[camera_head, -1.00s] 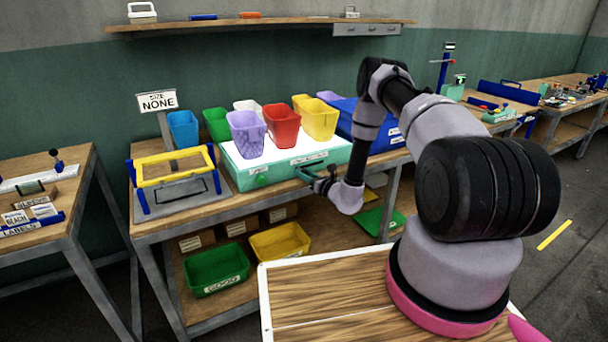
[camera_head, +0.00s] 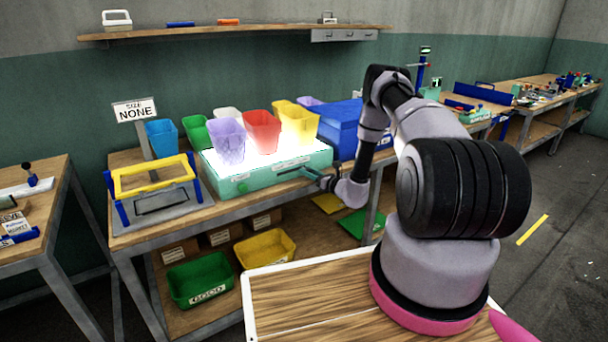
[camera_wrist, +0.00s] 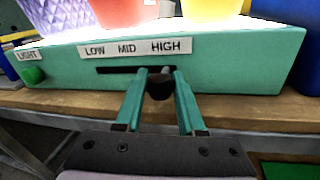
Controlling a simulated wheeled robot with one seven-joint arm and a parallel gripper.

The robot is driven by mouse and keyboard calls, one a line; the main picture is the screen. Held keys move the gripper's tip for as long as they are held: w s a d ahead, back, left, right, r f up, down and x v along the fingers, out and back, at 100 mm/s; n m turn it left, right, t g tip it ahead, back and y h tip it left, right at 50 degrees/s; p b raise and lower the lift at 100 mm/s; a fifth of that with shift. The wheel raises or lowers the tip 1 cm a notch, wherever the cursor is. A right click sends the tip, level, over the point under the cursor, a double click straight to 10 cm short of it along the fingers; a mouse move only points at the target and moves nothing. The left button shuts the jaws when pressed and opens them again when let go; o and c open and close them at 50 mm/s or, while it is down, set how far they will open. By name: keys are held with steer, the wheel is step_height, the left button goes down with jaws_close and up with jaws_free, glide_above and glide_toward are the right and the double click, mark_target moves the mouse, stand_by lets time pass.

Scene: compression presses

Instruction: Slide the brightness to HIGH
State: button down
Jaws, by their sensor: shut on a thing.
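The teal light box (camera_head: 262,179) stands on the workbench with a brightly glowing white top. In the wrist view its front (camera_wrist: 240,75) carries a label strip reading LOW, MID, HIGH (camera_wrist: 138,48) above a dark horizontal slot (camera_wrist: 115,70). The black slider knob (camera_wrist: 160,88) sits near the right end of the slot, below the HIGH label. My gripper (camera_wrist: 158,82) is shut on the knob, with one teal finger on each side. In the head view my gripper (camera_head: 314,175) is at the box front, and the knob is too small to make out.
A green LIGHT button (camera_wrist: 34,75) is left on the box front. Purple (camera_head: 228,142), red (camera_head: 262,132) and yellow (camera_head: 299,125) bins stand on the glowing top. The bench edge (camera_wrist: 230,105) runs below the box.

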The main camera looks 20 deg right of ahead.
steer(key=shift+d, duration=0.25)
steer(key=c, duration=0.5)
jaws_free()
steer(key=v, duration=1)
steer(key=shift+s+d, duration=0.15)
steer(key=shift+s, duration=0.15)
